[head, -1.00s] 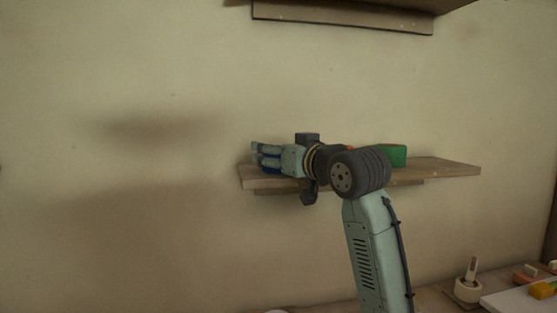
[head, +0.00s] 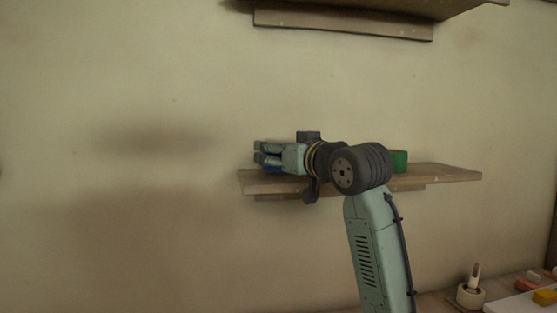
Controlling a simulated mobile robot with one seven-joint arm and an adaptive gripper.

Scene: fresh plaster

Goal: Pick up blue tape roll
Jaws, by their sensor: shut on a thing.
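The blue tape roll (head: 272,168) is at the left end of the wall shelf (head: 440,174), mostly hidden by my fingers. My gripper (head: 261,153) reaches in from the right with its fingers pointing left, shut on the blue tape roll. Whether the roll still touches the shelf cannot be told from this view.
A green object (head: 400,161) stands on the shelf behind my wrist, partly hidden. Another shelf (head: 345,20) hangs above. At the lower right, a pot with a stick (head: 469,295) and a yellow block (head: 545,297) are on the lower surface. The wall left of the shelf is bare.

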